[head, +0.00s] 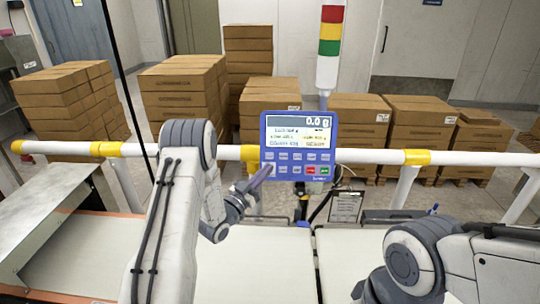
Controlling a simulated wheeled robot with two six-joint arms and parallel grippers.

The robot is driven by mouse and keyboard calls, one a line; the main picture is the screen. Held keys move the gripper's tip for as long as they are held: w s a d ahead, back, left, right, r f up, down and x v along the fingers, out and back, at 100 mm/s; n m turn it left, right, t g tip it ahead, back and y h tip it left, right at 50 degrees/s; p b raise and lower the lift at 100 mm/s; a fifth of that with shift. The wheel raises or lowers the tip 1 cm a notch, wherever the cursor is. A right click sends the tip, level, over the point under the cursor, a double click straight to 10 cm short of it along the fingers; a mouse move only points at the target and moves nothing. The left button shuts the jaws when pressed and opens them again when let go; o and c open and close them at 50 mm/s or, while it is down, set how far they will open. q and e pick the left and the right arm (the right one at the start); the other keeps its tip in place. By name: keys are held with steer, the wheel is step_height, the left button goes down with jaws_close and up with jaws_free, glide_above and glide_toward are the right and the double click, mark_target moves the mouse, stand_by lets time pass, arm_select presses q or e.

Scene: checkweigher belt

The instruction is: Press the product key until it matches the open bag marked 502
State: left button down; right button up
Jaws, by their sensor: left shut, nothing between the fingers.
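The blue checkweigher panel (299,181) stands upright behind the belt. Its display (299,121) reads 0.0 g at the top; the smaller lines below are too small to read surely. Key labels are unreadable. No open bag marked 502 shows. My right gripper is out of view.
The pale belt (255,268) runs across the front. A white rail (375,156) with yellow joints passes behind the panel. A clipboard (346,206) hangs below right of it. A signal tower (329,45) and stacked cartons (182,90) stand behind.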

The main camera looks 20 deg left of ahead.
mark_target(266, 162)
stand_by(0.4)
arm_select(q)
steer(key=w+a+f+b, duration=0.2)
steer(key=w+b, duration=0.1)
steer(key=w, duration=0.5)
steer(key=shift+a+f, duration=0.15)
steer(key=shift+f, duration=0.05)
stand_by(1.9)
steer(key=shift+w+a+f+b, duration=0.1)
steer(key=shift+w+f+b, duration=0.15)
steer(key=shift+b, duration=0.4)
steer(key=shift+w, duration=0.1)
steer(key=shift+r, duration=0.1)
